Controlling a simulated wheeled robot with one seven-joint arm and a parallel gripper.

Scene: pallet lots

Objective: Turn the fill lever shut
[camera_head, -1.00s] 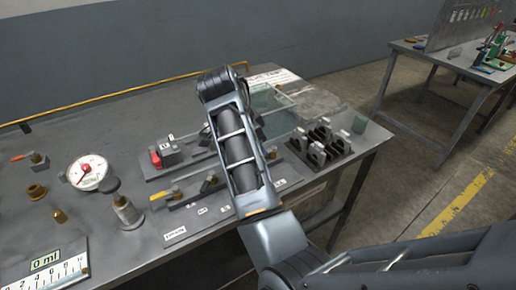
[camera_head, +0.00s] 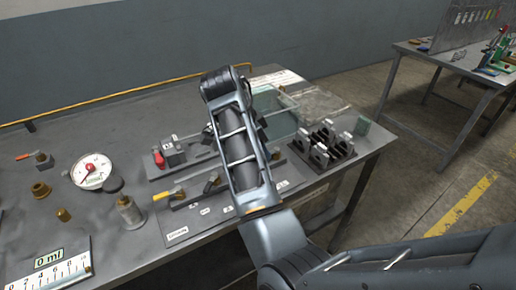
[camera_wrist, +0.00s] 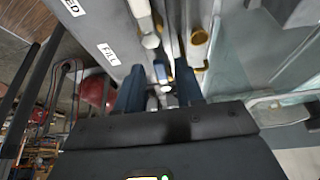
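My gripper (camera_wrist: 160,88) shows in the wrist view with its two dark blue fingers apart. A small metal part shows in the gap between them; I cannot tell whether they touch it. A plate with a FILL label (camera_wrist: 108,53) lies just beyond the left finger. Metal and brass-coloured fittings (camera_wrist: 199,45) stand beyond the fingers. I cannot make out which part is the fill lever. In the head view my arm hides the gripper and part of the valve plates. A yellow-handled lever (camera_head: 170,195) and a red-handled valve (camera_head: 159,159) show left of the arm.
A round gauge (camera_head: 92,171), brass fittings (camera_head: 41,190) and a scale reading 0 ml (camera_head: 48,273) sit on the left of the bench. A clear tank (camera_head: 272,108) and a rack of dark blocks (camera_head: 323,145) stand right of my arm.

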